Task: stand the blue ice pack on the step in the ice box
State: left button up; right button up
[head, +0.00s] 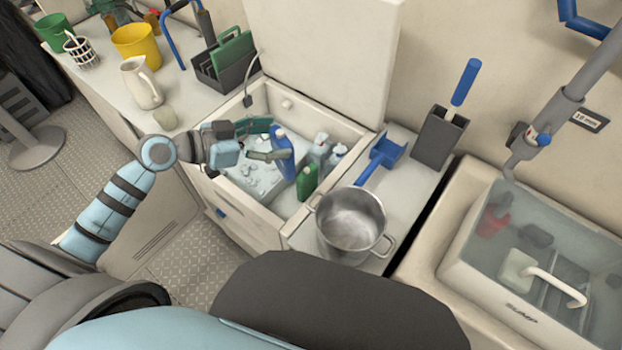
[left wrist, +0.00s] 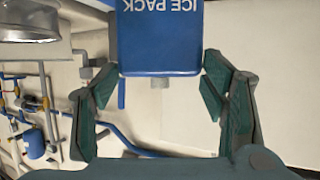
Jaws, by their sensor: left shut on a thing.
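The blue ice pack (head: 284,160) is upright, slightly tilted, over the inside of the open ice box (head: 247,222). My left gripper (head: 268,140) reaches in from the left and is shut on it. In the left wrist view the ice pack (left wrist: 160,42) sits between the fingertips of my left gripper (left wrist: 158,82), its lettering upside down. A green pack (head: 307,182) stands just right of it in the box. Ice lies in the box's left part. The step is largely hidden, and I cannot tell whether the blue pack touches it. My right gripper is not in view.
White bottles (head: 319,150) stand at the box's right side. The raised lid (head: 325,55) is behind it. A steel pot (head: 350,222) and a blue scoop (head: 382,155) are on the counter to the right. A grey rack (head: 225,72) stands left of the lid.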

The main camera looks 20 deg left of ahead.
pick_arm(q)
notch_tip(320, 180, down, 19)
jog(key=b, duration=1.1)
jog(key=shift+s+f, duration=0.2)
jog(key=shift+s, duration=0.25)
jog(key=shift+f, duration=0.1)
